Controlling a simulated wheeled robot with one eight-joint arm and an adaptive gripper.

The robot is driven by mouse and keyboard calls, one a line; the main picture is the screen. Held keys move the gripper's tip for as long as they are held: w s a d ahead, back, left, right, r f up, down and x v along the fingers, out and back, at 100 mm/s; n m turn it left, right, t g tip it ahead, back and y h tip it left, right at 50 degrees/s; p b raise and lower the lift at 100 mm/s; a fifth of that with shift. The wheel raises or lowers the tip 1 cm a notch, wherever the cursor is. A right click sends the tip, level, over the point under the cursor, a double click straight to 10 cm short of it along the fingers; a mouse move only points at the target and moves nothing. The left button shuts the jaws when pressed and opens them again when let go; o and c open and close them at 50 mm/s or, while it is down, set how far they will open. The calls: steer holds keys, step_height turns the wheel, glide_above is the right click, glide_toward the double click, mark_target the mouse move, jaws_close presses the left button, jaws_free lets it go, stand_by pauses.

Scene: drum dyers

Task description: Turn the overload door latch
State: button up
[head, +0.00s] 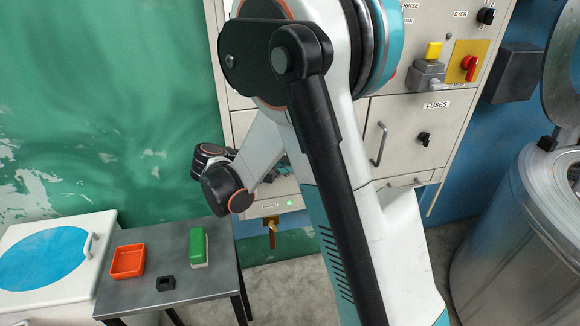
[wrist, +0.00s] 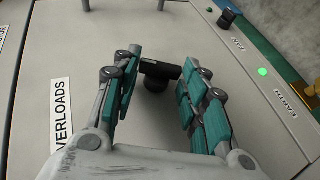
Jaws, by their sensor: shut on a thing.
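The overload door (wrist: 85,35) is a cream panel marked "OVERLOADS", though the label's first letter is cut off in the wrist view. Its black latch knob (wrist: 156,75) sits between the teal-padded fingers of my gripper (wrist: 163,66), which is shut on it. The knob's bar lies roughly crosswise in the wrist view, slightly tilted. The door looks flush with the panel around it. In the head view my arm hides the latch and most of this door.
A fuses door (head: 410,125) with its own black knob (head: 424,139) is right of my arm. A metal drum (head: 515,240) stands far right.

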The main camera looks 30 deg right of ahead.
steer(key=shift+a+f+n+h+b, duration=0.1)
steer(key=shift+f+n+h+b, duration=0.15)
steer(key=shift+h, duration=0.5)
steer(key=shift+f+n+h+b, duration=0.2)
steer(key=shift+n+h+b, duration=0.1)
steer(key=shift+h, duration=0.5)
steer(key=shift+a+f+n+h+b, duration=0.1)
steer(key=shift+f+n+h+b, duration=0.15)
steer(key=shift+h, duration=0.5)
steer(key=o, duration=1.1)
steer(key=shift+d, duration=0.1)
steer(key=shift+c, duration=0.2)
steer(key=s+a, duration=0.1)
steer(key=a, duration=1.1)
steer(key=shift+s, duration=0.15)
